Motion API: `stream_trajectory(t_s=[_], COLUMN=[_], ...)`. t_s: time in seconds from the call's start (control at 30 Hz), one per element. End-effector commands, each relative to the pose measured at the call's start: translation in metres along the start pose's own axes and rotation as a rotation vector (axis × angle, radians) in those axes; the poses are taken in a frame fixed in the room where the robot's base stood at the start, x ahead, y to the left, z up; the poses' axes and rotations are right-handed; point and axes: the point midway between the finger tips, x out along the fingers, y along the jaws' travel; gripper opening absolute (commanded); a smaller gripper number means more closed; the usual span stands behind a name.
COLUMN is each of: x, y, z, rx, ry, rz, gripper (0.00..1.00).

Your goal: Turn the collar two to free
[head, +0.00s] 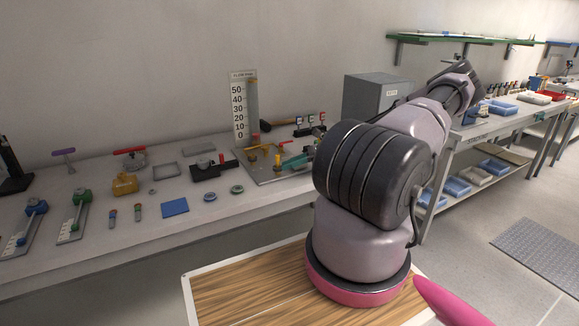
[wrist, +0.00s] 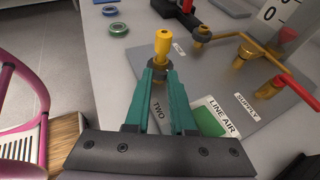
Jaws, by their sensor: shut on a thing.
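In the wrist view, collar two is a dark ring (wrist: 157,72) below an upright yellow knob (wrist: 162,45). My gripper (wrist: 160,78) has teal fingers closed on the dark ring from the near side. The fingertips hide part of it. The collar's turned position cannot be read.
On the plate are brass fittings (wrist: 243,57), a red lever (wrist: 299,90) and a green LINE AIR patch (wrist: 207,122). A flow scale (head: 243,108) stands behind the plate.

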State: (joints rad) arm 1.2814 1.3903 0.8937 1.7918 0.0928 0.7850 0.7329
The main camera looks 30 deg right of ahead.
Motion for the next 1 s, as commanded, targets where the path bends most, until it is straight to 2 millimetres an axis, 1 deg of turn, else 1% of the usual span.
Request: stream_trajectory(t_s=[0.03,0.4,0.63,1.0], x=[0.0038,0.0058,0.0066,0.0074], y=[-0.0027,-0.0105,-0.0117,-0.0109], z=[0.0013,0.0022,0.0019,0.0015], rx=[-0.018,-0.101,-0.124,-0.128], ry=[0.003,-0.001,-0.004,-0.004], rz=[0.038,0.247,0.304,0.317], gripper=[0.00,0.00,0.00,0.00])
